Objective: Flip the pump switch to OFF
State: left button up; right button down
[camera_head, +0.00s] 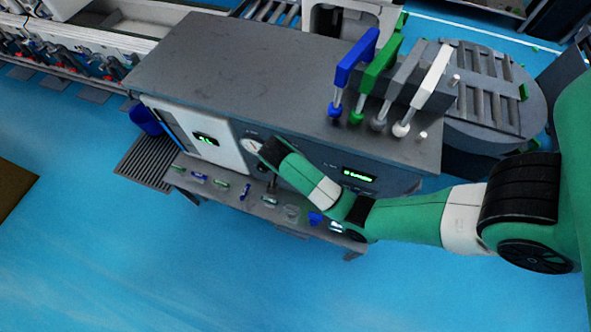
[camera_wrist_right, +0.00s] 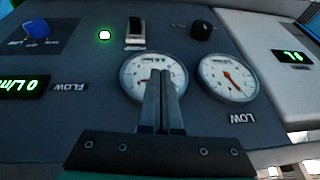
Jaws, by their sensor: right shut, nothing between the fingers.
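The control panel (camera_wrist_right: 75,95) fills most of the right wrist view. A small switch with a silver plate and dark lower part (camera_wrist_right: 135,34) sits near the panel's top, beside a lit green lamp (camera_wrist_right: 104,35). I see no readable label on this switch and cannot tell its position. My right gripper (camera_wrist_right: 160,76) is shut and empty, in front of the left gauge (camera_wrist_right: 134,70) and below the switch in the picture, apart from it. In the head view the right gripper (camera_head: 267,153) is at the bench's front panel; the arm hides part of it. My left gripper is not in view.
A second gauge (camera_wrist_right: 228,78), a black knob (camera_wrist_right: 203,30) and a blue knob (camera_wrist_right: 37,30) surround the switch. Coloured lever handles (camera_head: 380,62) stand on the bench top (camera_head: 230,65). A low shelf (camera_head: 255,205) holds small parts.

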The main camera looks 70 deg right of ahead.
jog(key=shift+g+y, duration=0.6)
jog(key=s+f, duration=0.1)
jog(key=f, duration=0.1)
jog(key=s+a+f, duration=0.1)
jog(key=s, duration=0.1)
jog(key=shift+s+a+f, duration=0.15)
jog(key=shift+s+f, duration=0.05)
jog(key=shift+f, duration=0.2)
jog(key=b+x, duration=0.7)
jog(key=x, duration=0.3)
